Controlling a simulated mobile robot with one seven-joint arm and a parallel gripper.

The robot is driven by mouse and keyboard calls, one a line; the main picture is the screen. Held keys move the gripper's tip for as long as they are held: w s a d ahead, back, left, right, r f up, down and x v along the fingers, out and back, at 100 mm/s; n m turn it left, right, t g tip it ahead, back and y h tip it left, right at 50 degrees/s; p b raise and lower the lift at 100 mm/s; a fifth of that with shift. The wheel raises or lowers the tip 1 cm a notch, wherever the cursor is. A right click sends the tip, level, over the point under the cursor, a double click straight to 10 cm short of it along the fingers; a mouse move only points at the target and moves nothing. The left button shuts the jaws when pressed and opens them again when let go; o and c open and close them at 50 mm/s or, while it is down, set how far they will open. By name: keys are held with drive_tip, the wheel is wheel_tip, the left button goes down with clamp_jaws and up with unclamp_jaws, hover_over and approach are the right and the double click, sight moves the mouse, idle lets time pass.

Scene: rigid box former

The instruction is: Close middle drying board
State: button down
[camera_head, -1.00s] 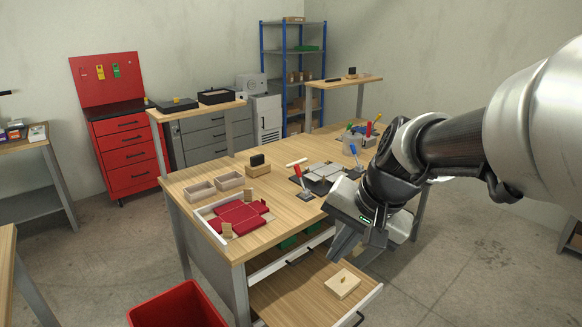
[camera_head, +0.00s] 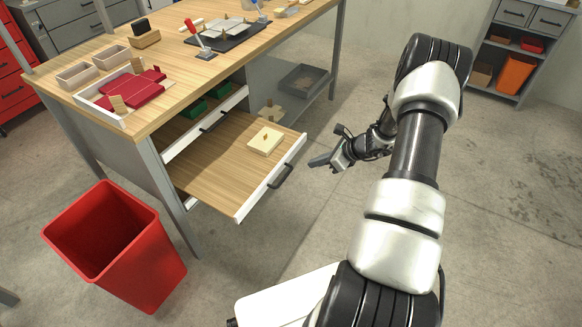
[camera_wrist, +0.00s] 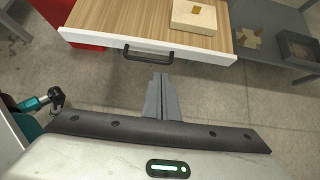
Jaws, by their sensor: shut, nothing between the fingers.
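The pulled-out wooden drying board (camera_head: 222,155) sticks out from under the workbench, with a white front edge and a dark handle (camera_head: 281,176). A pale block (camera_head: 265,140) lies on it. In the wrist view the board (camera_wrist: 140,18) is ahead, with its handle (camera_wrist: 148,52) just beyond my fingertips. My gripper (camera_head: 312,163) is shut and empty, a little to the right of the board's front and apart from the handle. My gripper's fingers also show in the wrist view (camera_wrist: 160,78).
Above the board is a white-fronted drawer (camera_head: 207,124), slightly out, with green items behind it. A red bin (camera_head: 115,245) stands left of the board. A grey tray (camera_head: 304,80) sits on the low shelf behind. The floor to the right is clear.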

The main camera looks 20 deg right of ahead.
sight(281, 167)
drive_tip(key=b+x, duration=0.2)
drive_tip(key=x, duration=0.8)
drive_tip(key=shift+f, duration=0.3)
drive_tip(key=shift+w+a+r, duration=0.1)
drive_tip(key=shift+w+a, duration=0.7)
drive_tip(key=shift+w, duration=0.2)
drive_tip(key=shift+w+a, duration=0.4)
drive_tip(key=shift+w, duration=0.15)
drive_tip(key=shift+b, duration=0.3)
